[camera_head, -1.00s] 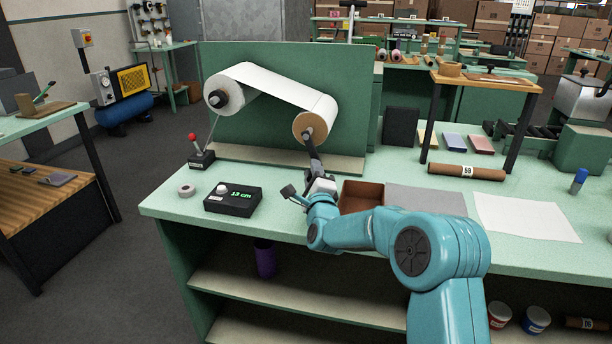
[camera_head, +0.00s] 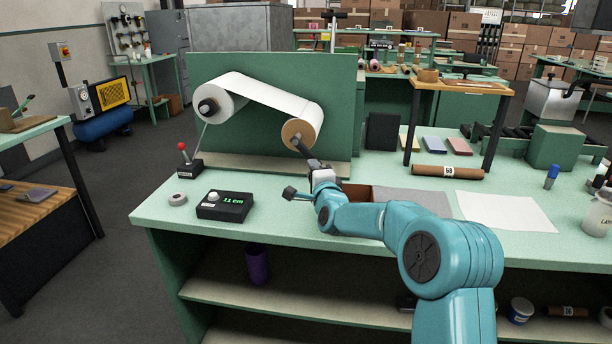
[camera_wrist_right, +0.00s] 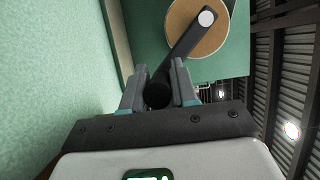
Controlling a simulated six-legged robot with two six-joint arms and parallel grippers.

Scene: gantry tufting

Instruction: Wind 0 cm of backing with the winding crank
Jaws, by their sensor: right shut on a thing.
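The white backing (camera_head: 265,93) runs from the left roll (camera_head: 217,104) to the right roll (camera_head: 303,125) on the green upright panel (camera_head: 340,90). The winding crank, a dark arm and handle, shows in the right wrist view (camera_wrist_right: 186,52) in front of the right roll's brown end (camera_wrist_right: 205,42). My right gripper (camera_wrist_right: 159,92) is shut on the crank's black handle, one finger on each side. In the head view my right gripper (camera_head: 322,178) is at the crank below the right roll. The black counter box (camera_head: 224,205) reads 11 cm in green. My left gripper is not in view.
A red-knobbed lever (camera_head: 187,160) and a small white ring (camera_head: 178,198) are on the green bench (camera_head: 160,215) at the left. A brown box (camera_head: 357,193) and grey sheet (camera_head: 412,203) lie beside my arm. A cardboard tube (camera_head: 447,172) lies farther right.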

